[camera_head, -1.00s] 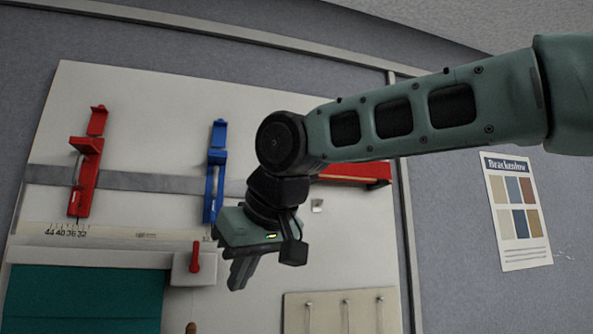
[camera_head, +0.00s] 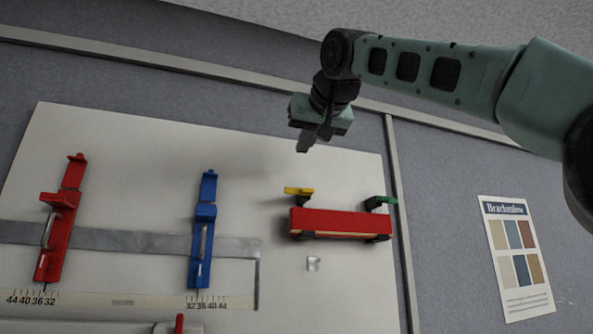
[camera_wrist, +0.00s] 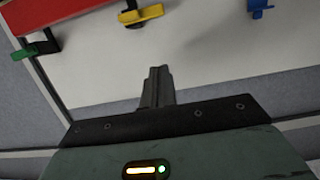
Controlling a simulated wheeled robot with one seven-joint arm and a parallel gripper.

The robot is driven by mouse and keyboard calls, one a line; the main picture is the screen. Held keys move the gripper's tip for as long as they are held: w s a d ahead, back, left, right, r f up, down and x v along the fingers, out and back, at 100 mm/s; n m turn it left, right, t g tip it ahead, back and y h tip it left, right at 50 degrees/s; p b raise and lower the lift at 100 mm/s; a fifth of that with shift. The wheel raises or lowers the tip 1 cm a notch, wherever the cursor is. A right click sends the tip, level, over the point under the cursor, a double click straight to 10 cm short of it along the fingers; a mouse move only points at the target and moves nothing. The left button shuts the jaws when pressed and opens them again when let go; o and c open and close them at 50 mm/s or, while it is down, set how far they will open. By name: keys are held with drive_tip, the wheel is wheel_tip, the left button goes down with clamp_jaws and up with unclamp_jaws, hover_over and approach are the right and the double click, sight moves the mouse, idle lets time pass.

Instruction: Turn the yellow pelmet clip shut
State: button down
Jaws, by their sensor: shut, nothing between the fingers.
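The yellow pelmet clip (camera_head: 298,191) sits on the board at the top left end of the red pelmet (camera_head: 340,222), its yellow lever lying roughly sideways on a dark mount. In the wrist view the yellow clip (camera_wrist: 141,14) shows at the top, with part of the red pelmet (camera_wrist: 60,8) to its left. My gripper (camera_head: 303,147) is above the yellow clip in the head view, apart from it, fingers pointing down. In the wrist view the fingers of my gripper (camera_wrist: 157,72) are together and empty.
A green clip (camera_head: 380,201) sits at the pelmet's right end. A blue clamp (camera_head: 203,230) and a red clamp (camera_head: 60,220) stand to the left on a grey strip. A colour chart (camera_head: 517,255) hangs at right. The upper board (camera_head: 130,140) is clear.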

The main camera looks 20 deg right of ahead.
drive_tip(key=p, duration=0.2)
hover_over(300, 190)
drive_tip(key=s+a, duration=0.1)
drive_tip(key=s, duration=0.1)
drive_tip(key=f, duration=0.1)
drive_tip(key=shift+a+f+b, duration=0.2)
drive_tip(key=shift+f+b, duration=0.2)
drive_tip(key=shift+f, duration=1.75)
